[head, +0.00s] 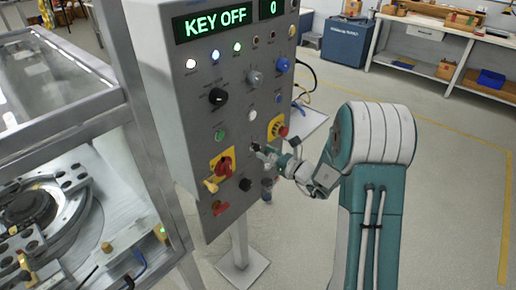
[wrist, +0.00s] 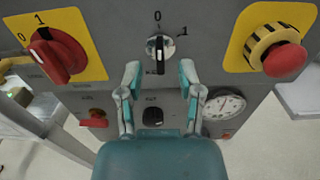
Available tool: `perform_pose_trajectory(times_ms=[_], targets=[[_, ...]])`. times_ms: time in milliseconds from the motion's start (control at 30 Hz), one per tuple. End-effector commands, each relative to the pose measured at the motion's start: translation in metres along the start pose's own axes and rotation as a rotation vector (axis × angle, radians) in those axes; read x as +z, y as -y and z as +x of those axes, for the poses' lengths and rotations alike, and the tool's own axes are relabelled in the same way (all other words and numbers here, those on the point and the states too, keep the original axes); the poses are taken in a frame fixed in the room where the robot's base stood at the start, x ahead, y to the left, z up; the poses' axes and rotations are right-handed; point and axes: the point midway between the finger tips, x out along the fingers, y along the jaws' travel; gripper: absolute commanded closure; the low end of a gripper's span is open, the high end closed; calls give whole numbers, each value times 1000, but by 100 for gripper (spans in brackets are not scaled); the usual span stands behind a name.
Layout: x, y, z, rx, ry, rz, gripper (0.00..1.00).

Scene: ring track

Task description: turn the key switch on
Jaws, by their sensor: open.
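The key switch (wrist: 158,47) is a round silver switch with a dark slot or handle, in the upper middle of the wrist view. It has a 0 above it and a 1 to its upper right, and its handle stands about upright, in line with the 0. In the head view it is mostly hidden by my gripper (head: 262,152). The display (head: 213,22) reads KEY OFF. In the wrist view my gripper (wrist: 160,70) is open and empty, its fingertips either side of and just below the switch. I cannot tell whether they touch the panel.
A red rotary switch (wrist: 62,56) on a yellow plate lies left of the key switch, a red emergency stop (wrist: 285,60) right. A black knob (wrist: 153,117) and a gauge (wrist: 224,104) sit below. A metal-framed machine (head: 60,110) stands left of the panel (head: 165,90).

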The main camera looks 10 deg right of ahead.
Motion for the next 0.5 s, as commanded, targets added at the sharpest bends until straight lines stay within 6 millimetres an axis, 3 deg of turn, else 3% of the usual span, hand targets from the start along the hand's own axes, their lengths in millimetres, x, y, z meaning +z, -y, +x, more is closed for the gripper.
perform_pose_trajectory(times_ms=[200, 500], targets=[[0, -2, 29, 1, -1, -3, 53], [0, -2, 34, 0, -1, -2, 53]])
